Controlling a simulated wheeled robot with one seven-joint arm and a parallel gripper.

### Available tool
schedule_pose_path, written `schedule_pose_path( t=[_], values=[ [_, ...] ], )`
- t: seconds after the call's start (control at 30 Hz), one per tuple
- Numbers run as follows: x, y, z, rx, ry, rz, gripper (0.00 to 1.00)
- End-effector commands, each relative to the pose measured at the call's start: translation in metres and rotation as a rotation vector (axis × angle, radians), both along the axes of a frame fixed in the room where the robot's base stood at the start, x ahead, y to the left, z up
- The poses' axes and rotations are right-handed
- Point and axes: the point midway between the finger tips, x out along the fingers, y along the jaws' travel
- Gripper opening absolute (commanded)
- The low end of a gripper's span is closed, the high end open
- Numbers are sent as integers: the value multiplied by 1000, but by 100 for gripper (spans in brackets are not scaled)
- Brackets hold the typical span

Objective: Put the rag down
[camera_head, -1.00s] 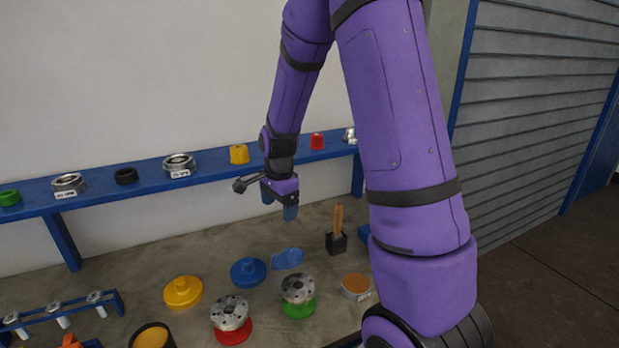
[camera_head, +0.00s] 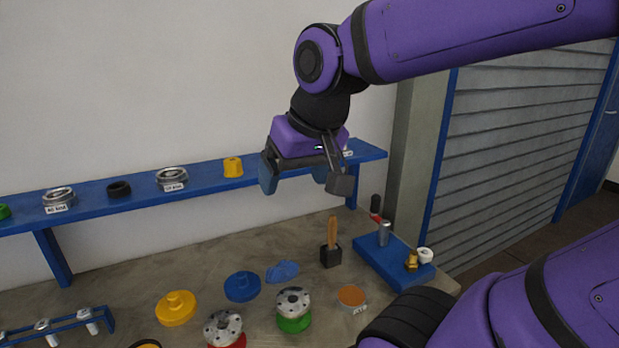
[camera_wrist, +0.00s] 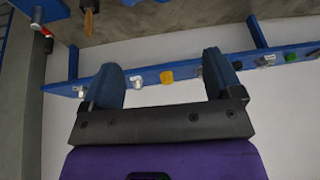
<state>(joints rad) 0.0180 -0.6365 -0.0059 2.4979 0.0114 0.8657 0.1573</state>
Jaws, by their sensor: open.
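The rag (camera_head: 282,271) is a small crumpled blue cloth lying on the grey bench top, beside the round blue flanged cap (camera_head: 242,286). My gripper (camera_head: 294,182) is high above the bench, near the shelf, well apart from the rag. Its two blue fingers are spread with nothing between them. In the wrist view my gripper (camera_wrist: 165,85) also shows open and empty, with the wall and shelf beyond. The rag is not clearly visible in the wrist view.
The blue shelf (camera_head: 205,183) carries rings and a yellow part (camera_head: 233,167). A wooden-handled brush (camera_head: 331,245) stands right of the rag. A blue tray (camera_head: 378,262) holds small fittings. A yellow cap (camera_head: 176,308), flanged vessels (camera_head: 293,302) and an orange-topped tin (camera_head: 351,297) stand nearby.

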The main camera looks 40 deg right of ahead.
Motion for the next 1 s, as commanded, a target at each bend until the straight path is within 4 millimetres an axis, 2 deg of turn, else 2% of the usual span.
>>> schedule_pose_path(
  t=[0.1, 0.3, 1.0],
  values=[
    [-22, 4, 5, -44, -31, 96, 85],
    [-36, 6, 7, -79, -47, 166, 85],
    [-36, 6, 7, -79, -47, 167, 85]
  ],
)
